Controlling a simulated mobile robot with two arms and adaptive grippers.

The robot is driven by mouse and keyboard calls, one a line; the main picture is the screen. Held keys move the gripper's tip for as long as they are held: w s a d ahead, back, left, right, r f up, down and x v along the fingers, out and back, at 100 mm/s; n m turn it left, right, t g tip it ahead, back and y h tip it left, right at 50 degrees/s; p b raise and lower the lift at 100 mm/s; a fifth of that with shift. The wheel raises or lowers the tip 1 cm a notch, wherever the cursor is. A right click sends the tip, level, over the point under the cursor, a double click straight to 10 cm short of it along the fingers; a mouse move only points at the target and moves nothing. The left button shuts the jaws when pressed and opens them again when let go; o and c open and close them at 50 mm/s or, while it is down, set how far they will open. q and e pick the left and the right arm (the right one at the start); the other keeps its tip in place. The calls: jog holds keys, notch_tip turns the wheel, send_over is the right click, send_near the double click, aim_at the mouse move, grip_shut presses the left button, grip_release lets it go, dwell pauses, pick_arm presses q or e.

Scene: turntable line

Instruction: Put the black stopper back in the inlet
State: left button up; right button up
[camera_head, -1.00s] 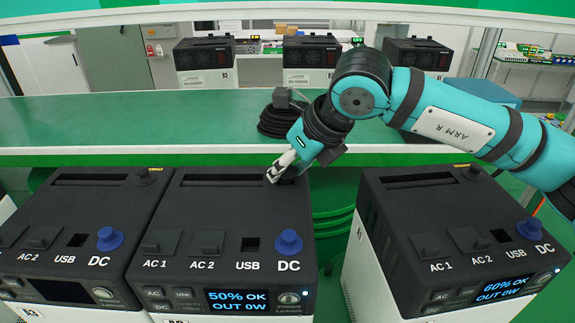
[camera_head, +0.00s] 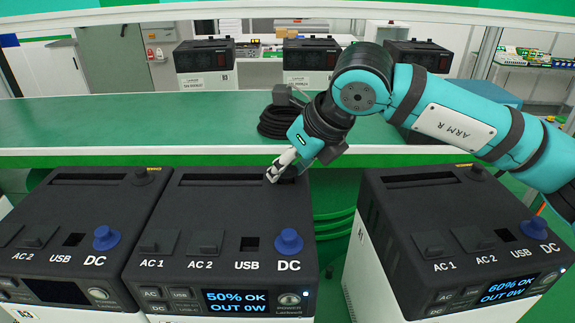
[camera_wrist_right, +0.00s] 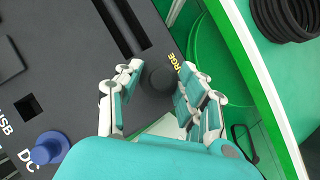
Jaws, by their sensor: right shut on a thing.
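The black stopper (camera_wrist_right: 161,77) is a round dark knob between my right fingertips in the right wrist view. It sits at the inlet beside the yellow lettering, at the rear right corner of the middle power unit (camera_head: 222,222). My right gripper (camera_head: 280,172) reaches down to that corner and is shut on the stopper; its fingers also show in the wrist view (camera_wrist_right: 158,85). The stopper covers the inlet, so I cannot tell how deep it sits. My left gripper is not in view.
Similar units stand at left (camera_head: 72,222) and right (camera_head: 450,215), each with a black knob at its rear right corner. Blue DC knobs (camera_head: 288,241) are at the front. A green table (camera_head: 150,118) with a coiled black cable (camera_head: 282,115) lies behind. A gap separates the middle and right units.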

jog(key=o, duration=1)
jog(key=shift+f, duration=0.15)
jog(key=shift+c, duration=0.2)
jog(key=shift+o, duration=0.3)
jog(key=shift+d+r, duration=0.1)
jog(key=shift+r, duration=0.1)
